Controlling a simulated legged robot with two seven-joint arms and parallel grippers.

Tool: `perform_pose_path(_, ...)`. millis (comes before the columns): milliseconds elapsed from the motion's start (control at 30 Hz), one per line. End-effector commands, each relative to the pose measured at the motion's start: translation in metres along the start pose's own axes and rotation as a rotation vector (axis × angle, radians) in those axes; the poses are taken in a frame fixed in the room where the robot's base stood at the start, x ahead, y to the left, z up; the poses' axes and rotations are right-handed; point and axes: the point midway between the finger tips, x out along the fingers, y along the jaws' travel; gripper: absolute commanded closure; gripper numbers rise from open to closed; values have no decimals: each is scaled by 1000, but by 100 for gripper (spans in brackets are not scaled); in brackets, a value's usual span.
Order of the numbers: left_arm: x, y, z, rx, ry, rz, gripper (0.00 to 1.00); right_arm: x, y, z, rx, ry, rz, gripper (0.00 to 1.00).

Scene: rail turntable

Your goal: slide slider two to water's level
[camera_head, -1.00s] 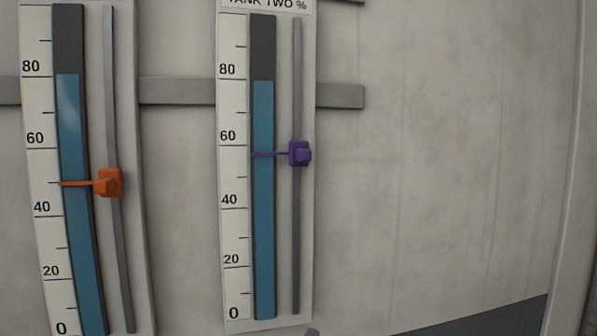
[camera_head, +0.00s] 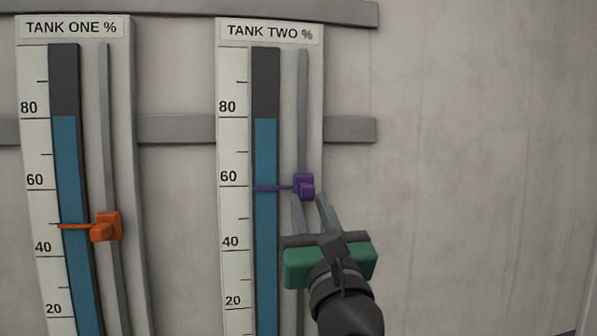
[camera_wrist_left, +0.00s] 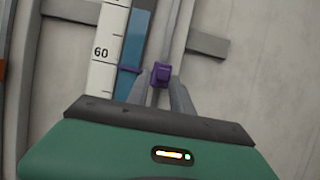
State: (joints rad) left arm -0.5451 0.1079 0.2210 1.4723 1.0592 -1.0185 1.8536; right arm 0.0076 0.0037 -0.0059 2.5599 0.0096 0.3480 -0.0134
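The purple slider (camera_head: 304,186) sits on the vertical rail right of the tank two gauge (camera_head: 265,220). Its thin pointer lies close to the 60 mark. The blue water in tank two tops out around 80, above the slider. My left gripper (camera_head: 308,198) comes from below with its fingers apart and its tips close to the slider's lower sides. In the left wrist view the slider (camera_wrist_left: 160,74) shows between the two fingertips, with gaps beside it; whether either finger touches it I cannot tell. My right gripper is not in view.
The tank one gauge (camera_head: 65,200) stands to the left, with an orange slider (camera_head: 106,227) a little below 50. Grey horizontal bars (camera_head: 175,129) run behind the gauges. The wall to the right is bare.

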Motion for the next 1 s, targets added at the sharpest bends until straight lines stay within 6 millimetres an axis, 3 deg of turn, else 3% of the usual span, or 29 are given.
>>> perform_pose_path(33, 18, 1, -3, 11, 17, 1, 58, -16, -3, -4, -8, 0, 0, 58)
perform_pose_path(200, 44, 8, -8, 8, 17, 2, 58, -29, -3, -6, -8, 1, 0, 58)
perform_pose_path(533, 51, 14, -12, 6, 18, 5, 58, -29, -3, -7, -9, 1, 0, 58)
perform_pose_path(567, 51, 14, -12, 6, 17, 6, 70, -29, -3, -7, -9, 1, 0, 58)
perform_pose_path(800, 50, 11, -12, 8, 16, 7, 100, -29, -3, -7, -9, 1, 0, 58)
perform_pose_path(1000, 50, 10, -11, 8, 16, 5, 100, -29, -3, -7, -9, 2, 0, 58)
